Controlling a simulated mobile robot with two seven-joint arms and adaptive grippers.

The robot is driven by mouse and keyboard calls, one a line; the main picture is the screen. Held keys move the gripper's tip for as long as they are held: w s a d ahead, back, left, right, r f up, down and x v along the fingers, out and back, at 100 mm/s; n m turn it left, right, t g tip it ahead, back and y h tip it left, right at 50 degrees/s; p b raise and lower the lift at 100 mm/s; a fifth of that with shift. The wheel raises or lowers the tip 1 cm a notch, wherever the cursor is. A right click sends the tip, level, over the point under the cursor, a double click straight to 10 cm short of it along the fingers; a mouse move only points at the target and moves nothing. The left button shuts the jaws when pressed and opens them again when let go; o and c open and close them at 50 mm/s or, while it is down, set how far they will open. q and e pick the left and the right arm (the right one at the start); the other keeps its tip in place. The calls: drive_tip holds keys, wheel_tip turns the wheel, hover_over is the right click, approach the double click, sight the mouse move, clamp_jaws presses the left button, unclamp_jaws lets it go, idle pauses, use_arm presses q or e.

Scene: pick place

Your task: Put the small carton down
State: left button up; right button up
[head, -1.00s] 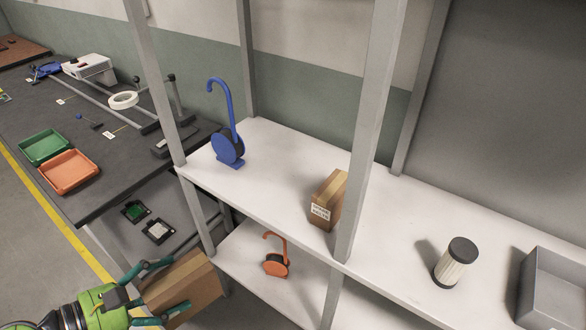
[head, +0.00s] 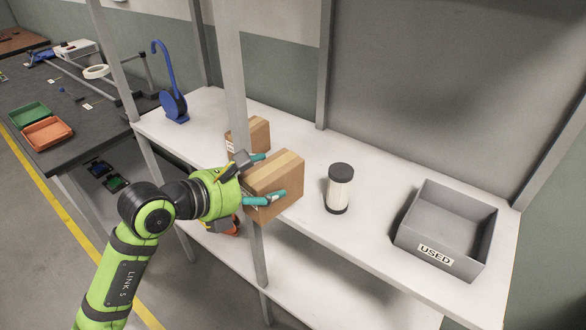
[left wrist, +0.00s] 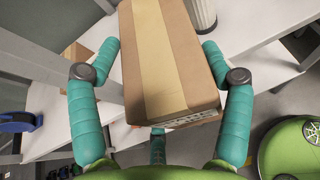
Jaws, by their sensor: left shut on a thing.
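My left gripper (head: 262,178) is shut on a small brown carton (head: 278,180) with a lighter tape strip along its top. In the head view it holds the carton at the front edge of the upper white shelf, in front of the grey post; I cannot tell whether the carton touches the shelf. In the left wrist view the carton (left wrist: 165,60) fills the middle, with teal fingers on both sides of it. Another brown carton (head: 256,132) stands on the shelf behind, partly hidden by the post. My right gripper is not in view.
A white-and-black filter cylinder (head: 340,188) stands right of the held carton. A grey bin marked USED (head: 438,258) is farther right. A blue hooked object (head: 174,105) stands at the shelf's left. Grey posts (head: 232,75) rise along the shelf (head: 385,190). Some shelf is bare around the cylinder.

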sight(274, 154)
use_arm(q)
drive_tip(key=shift+n+t+y, duration=0.5)
drive_tip(key=shift+n+y, duration=0.1)
drive_tip(key=shift+n, duration=0.1)
drive_tip(key=w+r, duration=0.1)
drive_tip(key=w+d+r+b, duration=0.1)
drive_tip(key=w+r, duration=0.1)
drive_tip(key=shift+w+d, duration=0.3)
drive_tip(key=shift+d, duration=0.1)
drive_tip(key=shift+w+d+r, duration=0.15)
drive_tip(key=shift+w+d, duration=0.2)
drive_tip(key=shift+w, duration=0.1)
drive_tip(key=w+d+f+p, duration=0.1)
drive_tip(key=w+f, duration=0.2)
drive_tip(key=w+d+f+p, duration=0.1)
drive_tip(key=w+f, duration=0.2)
drive_tip(key=w, duration=0.1)
drive_tip(key=w+d+f+p, duration=0.1)
drive_tip(key=w+f, duration=0.2)
drive_tip(key=shift+w+d+f+p, duration=0.2)
drive_tip(key=shift+f+p, duration=0.2)
drive_tip(key=shift+f, duration=0.45)
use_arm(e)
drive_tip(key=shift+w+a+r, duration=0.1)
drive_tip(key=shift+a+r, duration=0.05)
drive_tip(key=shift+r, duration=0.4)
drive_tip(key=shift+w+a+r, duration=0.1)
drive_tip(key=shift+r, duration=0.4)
